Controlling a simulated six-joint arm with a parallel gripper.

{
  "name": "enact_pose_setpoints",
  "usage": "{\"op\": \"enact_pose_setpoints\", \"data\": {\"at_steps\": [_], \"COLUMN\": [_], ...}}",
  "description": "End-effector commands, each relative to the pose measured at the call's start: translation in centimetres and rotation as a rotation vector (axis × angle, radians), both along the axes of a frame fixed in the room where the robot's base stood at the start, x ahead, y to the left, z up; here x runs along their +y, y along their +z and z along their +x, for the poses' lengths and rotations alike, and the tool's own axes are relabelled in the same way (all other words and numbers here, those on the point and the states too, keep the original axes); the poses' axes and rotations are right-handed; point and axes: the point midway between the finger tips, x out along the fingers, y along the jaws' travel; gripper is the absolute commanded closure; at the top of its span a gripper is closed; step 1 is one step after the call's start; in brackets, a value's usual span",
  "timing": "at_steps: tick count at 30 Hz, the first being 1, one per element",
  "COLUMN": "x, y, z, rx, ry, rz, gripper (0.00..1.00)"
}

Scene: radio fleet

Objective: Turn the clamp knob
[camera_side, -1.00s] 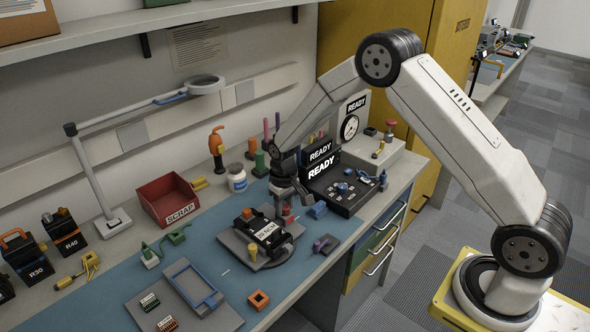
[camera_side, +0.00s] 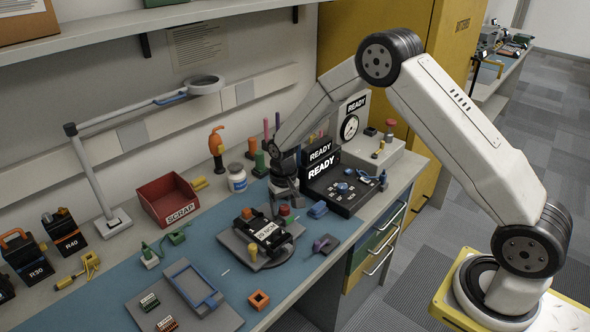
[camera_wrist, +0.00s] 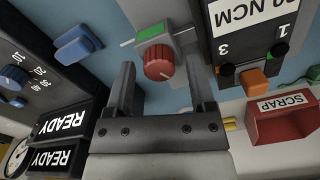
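The red ridged clamp knob (camera_wrist: 158,62) sits on a grey block beside the black fixture in the wrist view. In the side view, the knob (camera_side: 284,211) shows just below my gripper (camera_side: 288,196). In the wrist view, the fingers of my gripper (camera_wrist: 161,72) are spread wide, one on each side of the knob in the picture. Clear gaps show between both fingers and the knob, and nothing is held. The black radio unit (camera_side: 262,228) with a "20 NCM" label stands on a grey plate next to the knob.
The black "READY" console (camera_side: 340,190) stands close behind and right of my gripper. A blue block (camera_side: 317,210) lies between console and fixture. The red scrap bin (camera_side: 168,200) is to the left. An orange square part (camera_side: 259,299) lies on the mat in front.

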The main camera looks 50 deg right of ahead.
Motion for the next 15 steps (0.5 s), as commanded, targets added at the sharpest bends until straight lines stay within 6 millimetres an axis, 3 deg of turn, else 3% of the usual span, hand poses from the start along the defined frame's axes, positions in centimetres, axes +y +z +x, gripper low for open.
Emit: {"op": "enact_pose_setpoints", "data": {"at_steps": [15], "x": [-0.01], "y": [0.62], "z": [-0.07], "rx": [0.002], "ry": [0.001], "rz": [0.000], "gripper": [0.23]}}
